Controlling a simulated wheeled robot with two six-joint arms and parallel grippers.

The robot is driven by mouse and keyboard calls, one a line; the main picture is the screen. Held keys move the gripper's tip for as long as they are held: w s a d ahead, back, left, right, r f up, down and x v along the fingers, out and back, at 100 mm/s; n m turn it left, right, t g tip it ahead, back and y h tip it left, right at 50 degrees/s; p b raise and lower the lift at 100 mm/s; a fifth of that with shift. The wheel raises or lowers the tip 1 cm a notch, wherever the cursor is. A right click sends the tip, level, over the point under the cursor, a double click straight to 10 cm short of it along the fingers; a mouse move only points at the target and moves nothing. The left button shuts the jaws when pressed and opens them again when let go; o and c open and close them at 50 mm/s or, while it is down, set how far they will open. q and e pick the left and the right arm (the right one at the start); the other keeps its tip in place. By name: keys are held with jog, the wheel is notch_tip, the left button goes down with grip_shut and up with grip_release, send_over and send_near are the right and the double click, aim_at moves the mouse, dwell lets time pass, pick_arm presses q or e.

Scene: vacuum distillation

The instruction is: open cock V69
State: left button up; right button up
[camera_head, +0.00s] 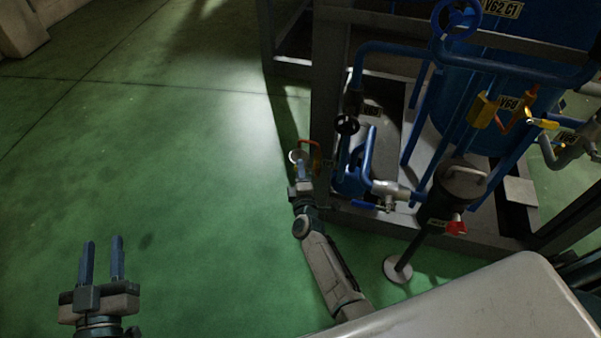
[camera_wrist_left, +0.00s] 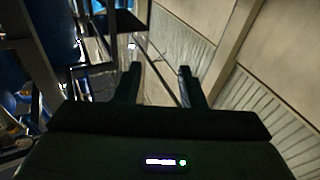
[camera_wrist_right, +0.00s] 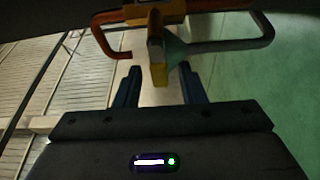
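A cock with an orange-red handle (camera_head: 309,147) sits low at the left end of the blue pipework; the small tag beside it is too small to read. In the right wrist view its bent handle (camera_wrist_right: 108,38) is red-orange on the left and grey on the right, with a yellow middle part (camera_wrist_right: 158,70). My right gripper (camera_head: 300,170) is just in front of this cock. Its fingers (camera_wrist_right: 158,78) are apart, with the yellow part appearing between them without visible contact. My left gripper (camera_head: 102,243) is open and empty over the floor, far from the cock; its fingers show in the left wrist view (camera_wrist_left: 157,70).
A yellow-handled cock (camera_head: 484,110) is further right. A post with a round foot (camera_head: 398,269) stands right of my right arm. The green floor (camera_head: 150,150) at left is clear.

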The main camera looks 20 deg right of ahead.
grip_shut()
